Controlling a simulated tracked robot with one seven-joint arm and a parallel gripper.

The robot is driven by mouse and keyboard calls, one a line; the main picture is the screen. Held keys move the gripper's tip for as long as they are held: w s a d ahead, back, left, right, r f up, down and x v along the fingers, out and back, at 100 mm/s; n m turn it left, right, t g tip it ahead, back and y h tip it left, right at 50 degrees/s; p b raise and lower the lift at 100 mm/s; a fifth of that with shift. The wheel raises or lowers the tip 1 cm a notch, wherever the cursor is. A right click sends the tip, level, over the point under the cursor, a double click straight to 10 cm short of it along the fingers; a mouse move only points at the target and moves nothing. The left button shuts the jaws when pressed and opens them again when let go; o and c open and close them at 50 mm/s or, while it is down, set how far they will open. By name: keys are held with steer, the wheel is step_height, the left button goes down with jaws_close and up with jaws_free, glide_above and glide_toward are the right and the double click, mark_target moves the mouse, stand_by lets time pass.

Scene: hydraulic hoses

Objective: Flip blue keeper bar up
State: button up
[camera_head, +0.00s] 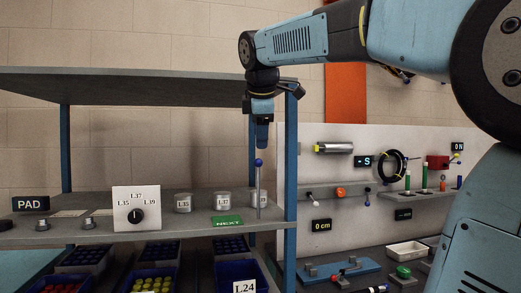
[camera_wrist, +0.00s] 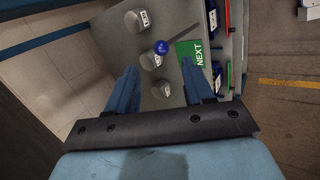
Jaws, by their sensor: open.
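My gripper (camera_head: 262,146) points straight down above the shelf's right end. In the wrist view its two blue fingers (camera_wrist: 162,78) are spread apart with nothing between their tips. A thin grey rod with a blue ball on top (camera_head: 258,162) stands upright on the shelf just below the fingers. The ball (camera_wrist: 161,47) shows ahead of the fingertips in the wrist view, apart from them. I cannot tell for sure which blue part is the keeper bar.
Labelled canisters (camera_head: 183,203) stand beside the rod. A green NEXT plate (camera_head: 227,220) and a dial panel (camera_head: 136,208) are on the shelf (camera_head: 180,232). A blue shelf post (camera_head: 291,175) stands close right of my gripper. Blue bins (camera_head: 152,284) sit below.

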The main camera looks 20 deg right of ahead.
steer(key=shift+v, duration=2.75)
steer(key=shift+f, duration=0.1)
